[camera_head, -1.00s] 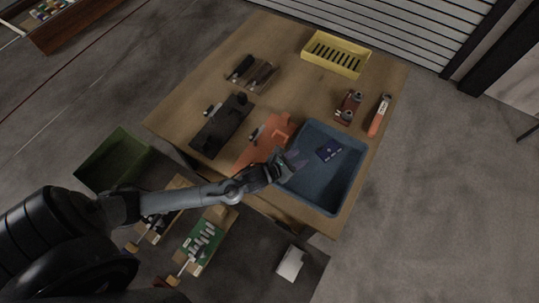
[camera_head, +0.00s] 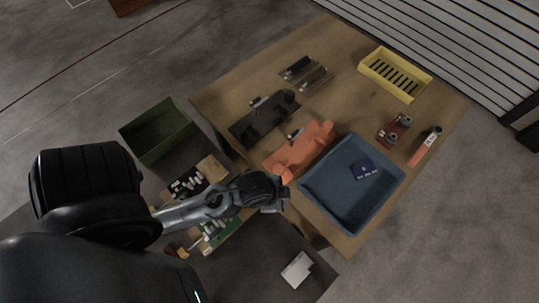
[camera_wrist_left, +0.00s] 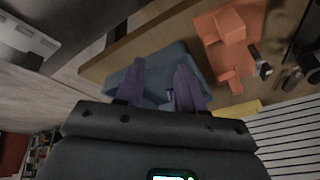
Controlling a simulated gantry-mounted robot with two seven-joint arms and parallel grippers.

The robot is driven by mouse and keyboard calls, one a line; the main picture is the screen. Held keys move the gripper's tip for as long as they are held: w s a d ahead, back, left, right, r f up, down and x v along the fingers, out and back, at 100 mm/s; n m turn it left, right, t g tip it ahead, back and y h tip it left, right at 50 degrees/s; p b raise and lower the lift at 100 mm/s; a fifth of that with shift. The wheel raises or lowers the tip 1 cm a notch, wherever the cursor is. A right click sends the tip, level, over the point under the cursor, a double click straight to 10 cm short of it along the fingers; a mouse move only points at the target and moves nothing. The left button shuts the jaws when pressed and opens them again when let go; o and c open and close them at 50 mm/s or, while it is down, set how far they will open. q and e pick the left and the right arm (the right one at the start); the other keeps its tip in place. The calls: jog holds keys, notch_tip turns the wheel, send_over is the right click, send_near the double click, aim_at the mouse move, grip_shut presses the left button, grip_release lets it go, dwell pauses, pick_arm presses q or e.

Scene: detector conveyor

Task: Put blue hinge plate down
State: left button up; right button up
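The blue hinge plate (camera_head: 362,169), dark blue with small light marks, lies in the blue tray (camera_head: 325,205) at the table's right front side. It lies towards the tray's far side, clear of any gripper. My left gripper (camera_head: 281,201) is just outside the tray's left edge, near the table's front edge. In the left wrist view my left gripper (camera_wrist_left: 160,84) has its two purple fingers apart, with nothing held between them. The blue tray (camera_wrist_left: 160,62) shows behind the fingers; the plate cannot be made out clearly there. My right gripper is not in view.
An orange fixture (camera_head: 300,150) and a black fixture (camera_head: 262,120) stand left of the tray. A yellow slotted bin (camera_head: 395,75) is at the back. A red part (camera_head: 394,128) and an orange-handled tool (camera_head: 425,147) lie right. A green bin (camera_head: 160,135) stands off the table.

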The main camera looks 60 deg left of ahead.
pick_arm(q)
jog(key=s+n, duration=0.1)
jog(key=s+r+n, duration=0.1)
jog(key=s+a+n+g, duration=0.1)
jog(key=shift+s+r+n, duration=0.15)
jog(key=shift+r+n, duration=0.05)
jog(key=shift+n, duration=0.2)
jog(key=shift+r, duration=0.1)
